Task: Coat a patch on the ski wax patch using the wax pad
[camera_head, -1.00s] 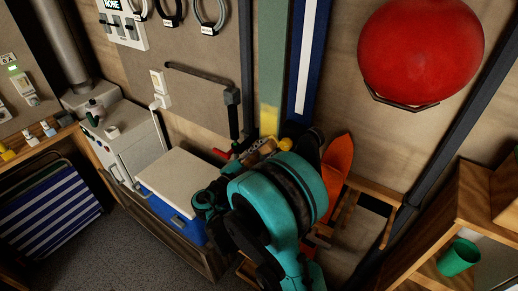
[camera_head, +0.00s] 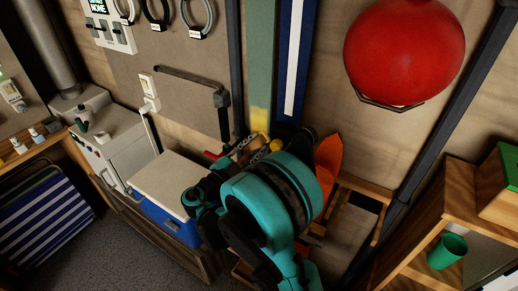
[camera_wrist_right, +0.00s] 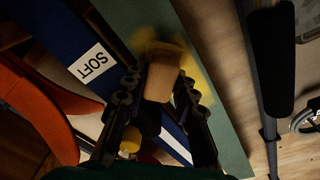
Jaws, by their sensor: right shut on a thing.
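The ski wax patch (camera_head: 260,120) is a yellow area near the lower part of a tall green board against the wall. The right wrist view also shows the yellow patch (camera_wrist_right: 198,72) around the pad. The wax pad (camera_wrist_right: 160,82) is a tan-brown block. My right gripper (camera_wrist_right: 158,86) is shut on it, with a finger on each side. The pad lies over the yellow area in that view; I cannot tell whether it touches. In the head view my right gripper (camera_head: 248,150) is at the board's lower part, partly hidden by my teal arm. My left gripper is not in view.
A blue board with a white stripe (camera_head: 296,60) stands right beside the green one. An orange pointed object (camera_head: 328,160) and a wooden rack (camera_head: 362,187) are right of my arm. A blue cooler with a pale lid (camera_head: 172,180) stands to the left. A red ball (camera_head: 405,50) hangs above.

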